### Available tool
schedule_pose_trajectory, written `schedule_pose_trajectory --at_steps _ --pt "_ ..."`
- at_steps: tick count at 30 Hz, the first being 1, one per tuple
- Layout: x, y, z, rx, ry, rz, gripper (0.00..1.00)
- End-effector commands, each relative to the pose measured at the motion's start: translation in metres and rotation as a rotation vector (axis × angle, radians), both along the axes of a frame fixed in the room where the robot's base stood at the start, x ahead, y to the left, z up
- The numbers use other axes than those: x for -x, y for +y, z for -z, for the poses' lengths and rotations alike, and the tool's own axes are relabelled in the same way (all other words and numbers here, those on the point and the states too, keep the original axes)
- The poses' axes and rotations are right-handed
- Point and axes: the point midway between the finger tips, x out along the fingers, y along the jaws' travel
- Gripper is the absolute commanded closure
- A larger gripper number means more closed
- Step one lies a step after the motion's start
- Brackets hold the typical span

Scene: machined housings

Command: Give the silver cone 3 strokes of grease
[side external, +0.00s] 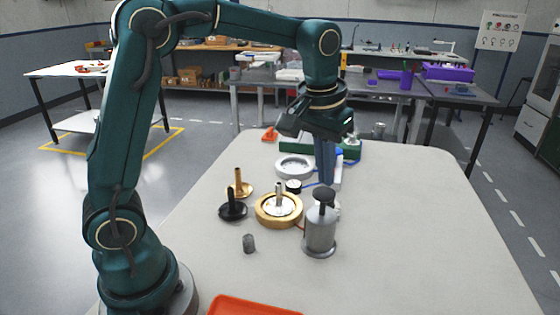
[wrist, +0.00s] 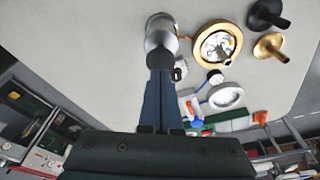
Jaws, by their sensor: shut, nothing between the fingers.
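The silver cone (side external: 280,204), a flared disc with an upright stem, sits inside a gold ring housing (side external: 265,214). In the wrist view the silver cone (wrist: 217,46) shows in the same ring (wrist: 201,55). No grease is discernible on the cone.
A black cone (side external: 233,210) and a brass cone (side external: 240,189) stand left of the ring. A small grey cylinder (side external: 249,243) stands in front. A pale ring (side external: 294,167), a black cap (side external: 293,186) and a green tray (side external: 351,150) lie behind. The table's right side is clear.

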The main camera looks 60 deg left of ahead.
Motion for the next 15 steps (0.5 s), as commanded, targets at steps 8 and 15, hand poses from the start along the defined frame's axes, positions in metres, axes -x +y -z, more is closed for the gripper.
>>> schedule_pose_trajectory --at_steps 8,15 --pt "0.000 0.000 0.002 0.000 0.001 0.000 1.00" --pt "0.000 0.000 0.011 0.000 0.002 0.000 1.00"
